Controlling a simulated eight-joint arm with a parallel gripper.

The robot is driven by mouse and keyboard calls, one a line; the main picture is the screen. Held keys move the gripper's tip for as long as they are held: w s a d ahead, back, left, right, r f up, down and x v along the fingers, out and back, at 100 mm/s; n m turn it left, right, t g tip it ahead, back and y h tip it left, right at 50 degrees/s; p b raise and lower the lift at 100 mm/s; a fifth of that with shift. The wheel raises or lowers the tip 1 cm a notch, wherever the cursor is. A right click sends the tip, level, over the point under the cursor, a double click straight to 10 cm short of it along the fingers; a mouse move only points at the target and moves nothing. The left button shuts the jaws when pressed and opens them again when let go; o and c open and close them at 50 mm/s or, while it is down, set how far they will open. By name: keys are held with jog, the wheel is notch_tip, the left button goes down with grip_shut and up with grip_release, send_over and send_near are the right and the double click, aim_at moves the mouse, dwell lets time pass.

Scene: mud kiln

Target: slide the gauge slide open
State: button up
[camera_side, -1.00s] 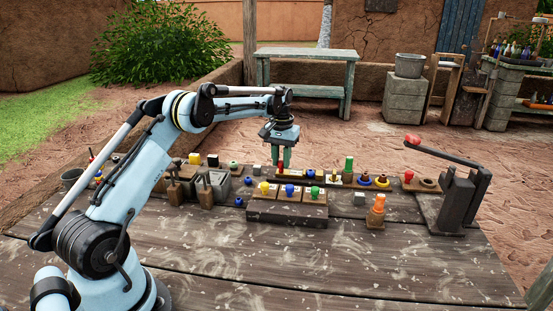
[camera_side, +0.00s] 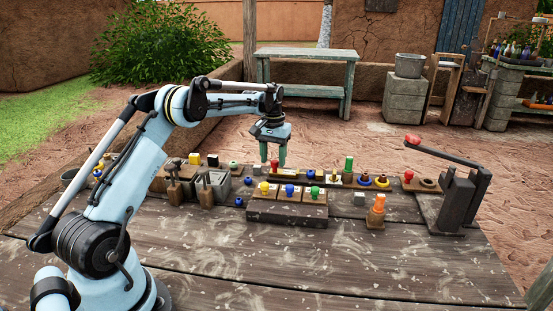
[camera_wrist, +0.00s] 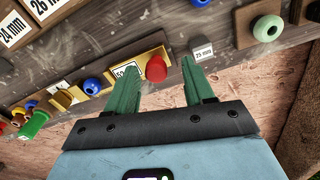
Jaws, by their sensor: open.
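A red knob (camera_wrist: 156,68) stands on a yellow plate (camera_wrist: 125,70) with a partly hidden white label. I take this to be the gauge slide; it sits at one end of a long dark rail (camera_wrist: 180,45). In the side view the red knob (camera_side: 281,168) is at the rail's left end, just below my gripper (camera_side: 273,164). In the wrist view my gripper (camera_wrist: 158,63) is open, its green fingers appearing on either side of the knob. I cannot tell whether they touch it or how far above it they are.
A wooden block (camera_side: 287,218) with coloured pegs stands in front of the rail. A dark lever with a red tip (camera_side: 412,139) stands right. The front table is clear.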

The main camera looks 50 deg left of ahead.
aim_at(274, 161)
notch_tip(274, 161, up, 12)
jog(key=shift+f, duration=0.2)
dwell(0.4)
jog(key=s+d+r+m+t, duration=0.2)
jog(key=s+d+r, duration=0.1)
jog(key=d, duration=0.5)
jog(key=s+d+r+m+t, duration=0.1)
jog(key=s+d+r, duration=0.25)
jog(key=d, duration=0.35)
jog(key=s+d+f+m+t, duration=0.3)
jog(key=s+d+f, duration=0.6)
jog(key=s, duration=0.4)
jog(key=shift+s+d+t, duration=0.35)
jog(key=shift+d+t, duration=0.25)
jog(key=shift+d, duration=0.15)
